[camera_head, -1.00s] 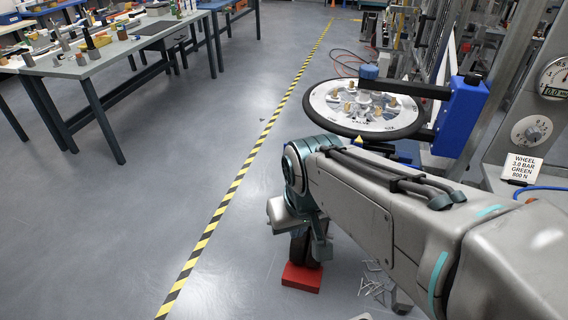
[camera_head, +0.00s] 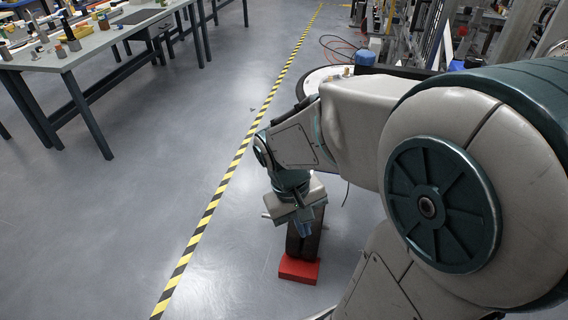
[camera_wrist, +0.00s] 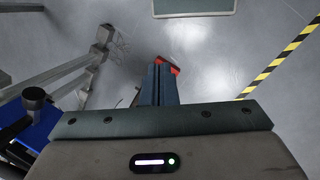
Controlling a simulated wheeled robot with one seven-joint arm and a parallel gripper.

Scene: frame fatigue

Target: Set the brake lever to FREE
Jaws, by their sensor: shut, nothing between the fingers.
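I cannot make out the brake lever or a FREE mark in either view. My gripper (camera_head: 305,232) points down low over the floor in the head view, above a dark upright thing (camera_head: 302,247) on a red block (camera_head: 298,271). In the wrist view its fingers (camera_wrist: 159,64) are together and empty. The red block (camera_wrist: 174,66) shows just beyond the fingertips there; I cannot tell whether they touch anything.
In the wrist view, a grey metal frame (camera_wrist: 72,70) and a blue part (camera_wrist: 44,126) with a dark round knob (camera_wrist: 34,97) stand at left. A workbench (camera_head: 88,62) stands at left in the head view. Floor around the yellow-black stripe (camera_head: 222,190) is clear.

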